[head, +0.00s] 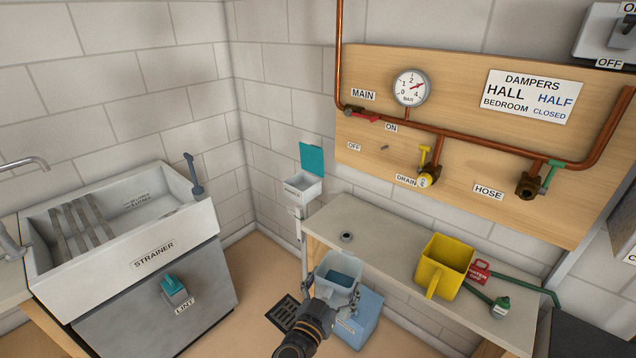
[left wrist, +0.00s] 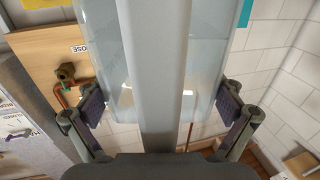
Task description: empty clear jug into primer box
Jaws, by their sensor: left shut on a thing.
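The clear jug (head: 343,260) is a pale see-through vessel with bluish liquid showing inside. My left gripper (head: 336,292) is shut on it at the front of the bench. In the left wrist view my left gripper (left wrist: 160,100) has a finger on each side of the jug (left wrist: 112,60), and its grey handle runs down the middle. A small white wall box (head: 303,190) with a raised teal lid stands behind, apart from the jug, with a pipe below it. A blue box (head: 368,318) is low behind the jug. Their labels are too small to read. My right gripper is not in view.
A floor drain (head: 284,313) lies left of the jug. A strainer sink (head: 130,235) stands at left. Copper pipes (head: 460,138) cross the wall board.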

